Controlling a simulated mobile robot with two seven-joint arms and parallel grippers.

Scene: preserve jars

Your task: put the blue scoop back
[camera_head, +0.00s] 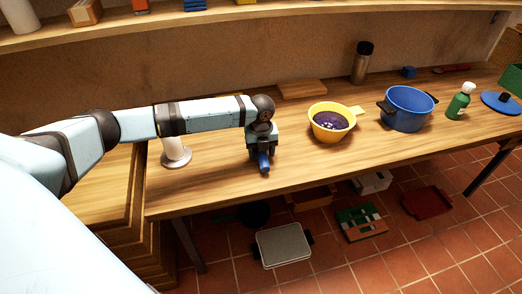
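My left gripper (262,155) points down over the front part of the wooden table. A blue piece (264,163), which looks like part of the blue scoop, shows between and just below its fingers. The rest of that piece is hidden by the gripper, and I cannot tell whether the fingers press on it or whether it touches the table. A yellow bowl (316,126) with a side handle holds dark purple contents and stands right of the gripper. A blue pot (408,112) with dark handles stands further right. My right gripper is out of view.
A white stand (176,150) is left of the gripper, behind my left arm. A wooden board (302,89), a dark bottle (361,65), a green bottle (459,103) and a blue lid (500,102) are on the table. Trays and boxes lie on the tiled floor below. A shelf runs above.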

